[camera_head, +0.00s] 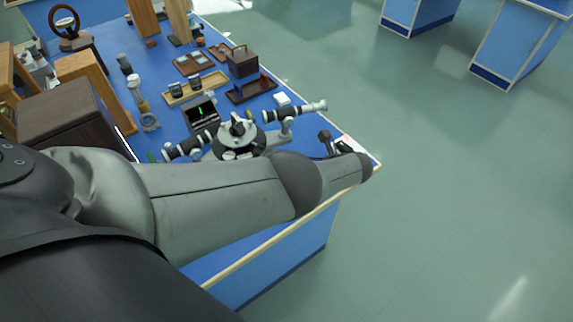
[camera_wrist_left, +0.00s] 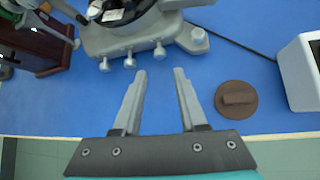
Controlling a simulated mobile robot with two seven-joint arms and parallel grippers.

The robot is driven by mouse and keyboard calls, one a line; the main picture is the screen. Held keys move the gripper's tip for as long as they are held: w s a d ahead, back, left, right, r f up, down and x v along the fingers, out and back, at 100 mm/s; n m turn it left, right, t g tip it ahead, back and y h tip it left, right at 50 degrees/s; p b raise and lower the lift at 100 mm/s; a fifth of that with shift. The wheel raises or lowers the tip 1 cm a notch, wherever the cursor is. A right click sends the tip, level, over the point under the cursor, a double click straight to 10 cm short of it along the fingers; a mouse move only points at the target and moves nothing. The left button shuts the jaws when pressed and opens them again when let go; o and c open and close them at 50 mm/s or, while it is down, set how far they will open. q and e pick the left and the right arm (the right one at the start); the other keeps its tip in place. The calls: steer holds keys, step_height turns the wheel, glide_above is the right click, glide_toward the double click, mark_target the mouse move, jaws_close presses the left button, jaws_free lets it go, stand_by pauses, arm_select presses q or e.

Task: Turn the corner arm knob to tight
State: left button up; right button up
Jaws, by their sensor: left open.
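The spectrometer (camera_head: 240,130) stands near the front of the blue bench, with its dark round table and two telescope-like tubes. My left arm crosses in front of it and hides part of its base. In the left wrist view its grey base (camera_wrist_left: 112,38) fills the top. Several small silver knobs show along it, including a front knob (camera_wrist_left: 160,52) and a larger one at the right corner (camera_wrist_left: 198,37). I cannot tell from the picture which is tight. My left gripper (camera_wrist_left: 160,74) is open and empty, its fingertips just short of the base and touching no knob.
A brown disc with a raised bar (camera_wrist_left: 237,98) lies right of the left gripper, and a white box (camera_wrist_left: 302,72) stands beyond it. A dark cable runs between base and box. A dark red box (camera_wrist_left: 40,45) is at left. The bench edge is close below.

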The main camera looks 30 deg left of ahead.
arm_select(q)
steer(key=p+v, duration=0.2)
steer(key=v, duration=0.3)
steer(key=shift+d+r, duration=0.2)
steer(key=shift+d, duration=0.05)
